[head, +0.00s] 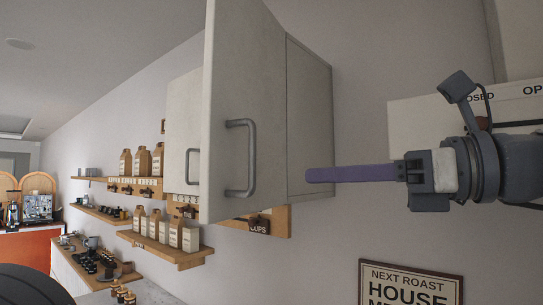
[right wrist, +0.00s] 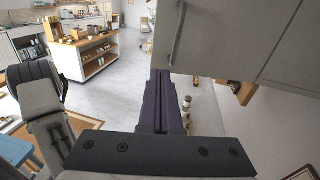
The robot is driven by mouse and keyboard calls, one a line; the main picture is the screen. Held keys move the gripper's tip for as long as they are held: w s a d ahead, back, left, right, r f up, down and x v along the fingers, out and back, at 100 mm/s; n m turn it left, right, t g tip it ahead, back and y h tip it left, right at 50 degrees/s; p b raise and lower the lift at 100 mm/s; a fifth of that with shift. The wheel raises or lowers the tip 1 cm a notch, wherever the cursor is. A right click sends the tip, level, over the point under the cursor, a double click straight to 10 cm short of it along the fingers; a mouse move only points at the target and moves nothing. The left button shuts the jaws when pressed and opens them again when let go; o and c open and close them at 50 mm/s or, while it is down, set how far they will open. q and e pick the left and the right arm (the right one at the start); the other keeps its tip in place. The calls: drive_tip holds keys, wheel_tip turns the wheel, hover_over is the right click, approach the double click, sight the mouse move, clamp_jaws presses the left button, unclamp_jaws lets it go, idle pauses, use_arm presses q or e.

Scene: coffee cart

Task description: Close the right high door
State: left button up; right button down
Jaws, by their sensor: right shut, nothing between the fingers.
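The right high door (head: 225,75) is a pale cabinet panel that stands open, swung out from the cabinet (head: 310,115). Its grey bar handle (head: 241,157) faces my right side. In the right wrist view the door (right wrist: 225,40) fills the upper right, with its handle (right wrist: 178,35) near the left edge. My right gripper (head: 310,174) is shut and empty, its purple fingers pointing left. The fingertips overlap the cabinet's side panel in the head view, right of the handle and apart from it. In the right wrist view the shut fingers (right wrist: 161,100) lie below the door. My left gripper is out of view.
The left cabinet door (head: 182,125) with its own handle shows behind the open door. Wooden shelves (head: 180,256) with paper bags hang at the left. A framed sign (head: 410,285) is on the wall below my right gripper.

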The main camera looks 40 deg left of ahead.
drive_tip(key=r, duration=0.2)
drive_tip(key=p, duration=0.5)
approach(212, 163)
drive_tip(key=a, duration=0.4)
drive_tip(key=s+a, duration=0.1)
drive_tip(key=a, duration=0.1)
drive_tip(key=shift+a+f+p, duration=0.2)
drive_tip(key=shift+a+p, duration=0.1)
drive_tip(key=shift+a, duration=0.1)
